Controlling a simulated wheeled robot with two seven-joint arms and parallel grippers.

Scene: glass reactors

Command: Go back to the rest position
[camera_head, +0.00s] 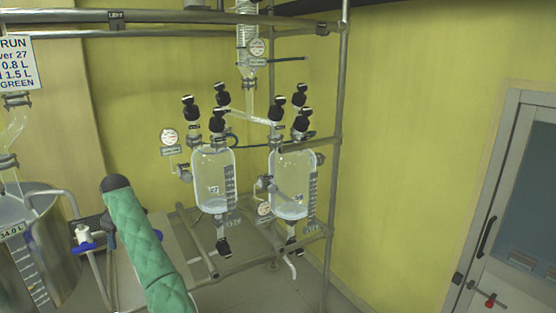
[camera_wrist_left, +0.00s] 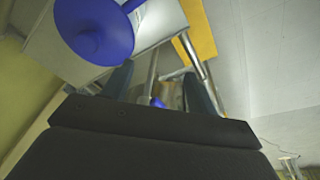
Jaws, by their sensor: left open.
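My left gripper (camera_wrist_left: 160,90) shows in the left wrist view with its two dark fingers spread apart. Nothing is between the fingertips. A green padded arm link of mine reaches up from the bottom in the head view, left of the middle; the gripper itself cannot be made out there. A round blue part (camera_wrist_left: 95,35) is close in front of the gripper, at the upper left of the wrist view. My right gripper is in neither view.
Two glass vessels (camera_head: 213,178) (camera_head: 291,182) hang in a metal pipe frame (camera_head: 336,150) with black-capped fittings. A large steel vessel (camera_head: 42,250) stands at the left, beside a blue-and-white fitting (camera_head: 86,238). A grey door (camera_head: 515,200) is at the right. Floor shows below the frame.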

